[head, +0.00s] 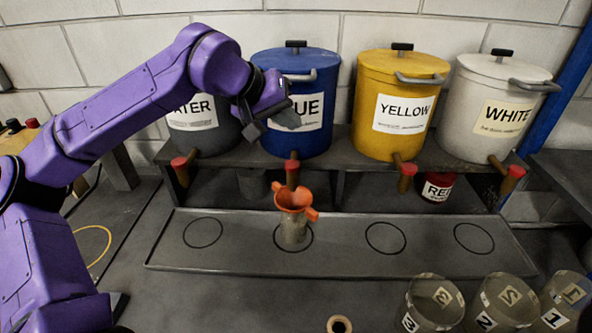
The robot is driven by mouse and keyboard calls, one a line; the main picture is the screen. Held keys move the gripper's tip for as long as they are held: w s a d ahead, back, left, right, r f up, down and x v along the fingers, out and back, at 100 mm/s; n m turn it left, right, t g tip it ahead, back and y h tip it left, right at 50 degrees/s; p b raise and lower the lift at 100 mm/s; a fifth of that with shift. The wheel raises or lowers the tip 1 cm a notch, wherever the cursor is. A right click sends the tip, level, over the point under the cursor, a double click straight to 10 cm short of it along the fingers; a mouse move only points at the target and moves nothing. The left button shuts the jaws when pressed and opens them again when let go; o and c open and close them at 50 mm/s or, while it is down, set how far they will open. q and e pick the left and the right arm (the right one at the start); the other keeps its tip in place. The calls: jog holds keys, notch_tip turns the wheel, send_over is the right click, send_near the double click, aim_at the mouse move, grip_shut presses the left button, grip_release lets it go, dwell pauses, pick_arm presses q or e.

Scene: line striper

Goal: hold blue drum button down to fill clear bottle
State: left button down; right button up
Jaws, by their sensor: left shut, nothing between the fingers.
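The blue drum (318,70) stands on the shelf between the grey water drum and the yellow drum. Its button is the red cap (292,165) on the brown spout at the shelf's front edge. The clear bottle (293,233) stands upright on the tray below that spout, with an orange funnel (293,199) in its mouth. Its contents are hard to make out. My left gripper (275,121) is shut and empty in front of the blue drum's label, above the red button and apart from it. My right gripper is out of view.
A grey water drum (198,138), a yellow drum (372,84) and a white drum (480,85) share the shelf. The tray (345,262) has free marked circles. Numbered containers (434,300) stand at the lower right. A red-labelled tin (437,187) sits under the shelf.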

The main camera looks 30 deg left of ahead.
aim_at(288, 165)
pick_arm(q)
jog(key=f+b, duration=0.2)
jog(key=f, duration=0.1)
jog(key=f+b, duration=0.2)
jog(key=f, duration=0.1)
jog(key=shift+s, duration=0.2)
jog(key=shift+f, duration=0.1)
jog(key=shift+s+d, duration=0.1)
dwell(1.5)
jog(key=shift+s+f+b, duration=0.1)
jog(key=shift+f+b, duration=0.2)
jog(key=shift+f, duration=0.05)
jog(key=shift+f, duration=0.45)
dwell(4.7)
